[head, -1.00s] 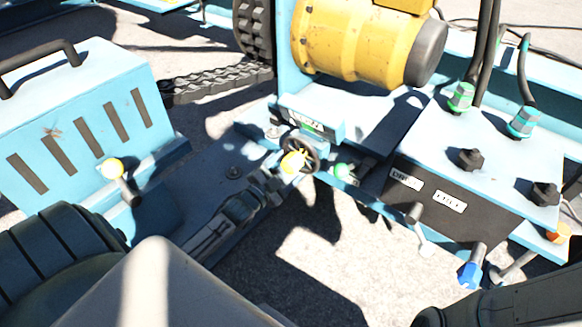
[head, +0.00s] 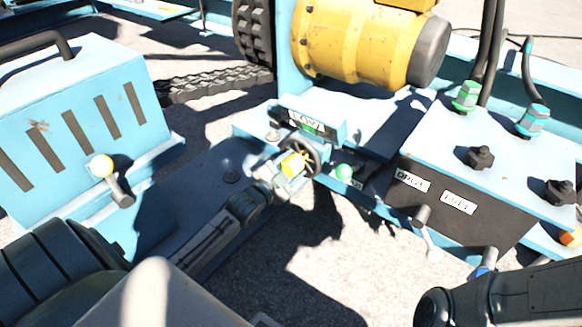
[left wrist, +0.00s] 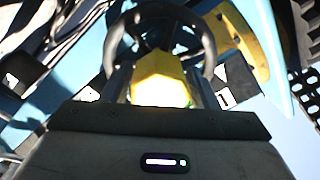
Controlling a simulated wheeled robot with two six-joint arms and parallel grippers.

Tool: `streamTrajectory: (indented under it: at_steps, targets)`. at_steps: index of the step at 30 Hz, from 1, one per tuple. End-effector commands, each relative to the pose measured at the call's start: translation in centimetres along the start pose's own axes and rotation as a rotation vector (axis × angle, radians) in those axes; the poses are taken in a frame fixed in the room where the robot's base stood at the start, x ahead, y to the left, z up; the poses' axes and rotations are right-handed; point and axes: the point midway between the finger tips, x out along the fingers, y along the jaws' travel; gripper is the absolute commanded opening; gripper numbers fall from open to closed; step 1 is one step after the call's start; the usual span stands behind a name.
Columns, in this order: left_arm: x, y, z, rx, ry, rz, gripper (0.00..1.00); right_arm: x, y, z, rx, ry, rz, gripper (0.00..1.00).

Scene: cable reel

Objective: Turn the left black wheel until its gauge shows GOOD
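The left black wheel (head: 316,151) stands on the blue frame below the yellow drum, with a yellow hub (head: 293,165) at its centre. Its gauge (head: 312,124) sits just above, a small plate with white and green parts; its lettering is too small to read surely. My left gripper (head: 281,178) is at the wheel's front. In the left wrist view the dark fingers (left wrist: 160,92) lie along both sides of the yellow hub (left wrist: 160,78) and look shut on it, with the black ring (left wrist: 205,38) behind. My right gripper is not in view.
A dark panel (head: 440,205) with two white labels and levers stands further right. Open ground shows below the wheel.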

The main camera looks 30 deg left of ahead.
Motion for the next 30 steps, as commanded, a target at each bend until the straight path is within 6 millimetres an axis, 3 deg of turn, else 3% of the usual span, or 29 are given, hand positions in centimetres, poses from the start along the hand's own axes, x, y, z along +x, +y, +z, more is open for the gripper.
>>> streamTrajectory:
  at_steps: [1, 6, 7, 17, 30]
  targets:
    - [0.0, 0.0, 0.0, 0.000, 0.000, 0.000, 0.44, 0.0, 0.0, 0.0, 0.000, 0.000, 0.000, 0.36]
    - [0.0, 0.0, 0.0, 0.000, 0.000, 0.000, 0.10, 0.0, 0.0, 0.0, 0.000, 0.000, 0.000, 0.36]
    - [0.0, 0.0, 0.0, 0.000, 0.000, 0.000, 0.09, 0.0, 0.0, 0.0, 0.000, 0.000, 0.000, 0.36]
    - [0.0, 0.1, 0.2, 0.064, -0.001, 0.000, 0.08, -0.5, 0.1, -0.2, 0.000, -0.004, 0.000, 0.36]
    - [0.0, 0.1, 0.2, 0.393, 0.000, 0.000, 0.08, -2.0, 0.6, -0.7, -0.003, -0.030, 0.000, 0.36]
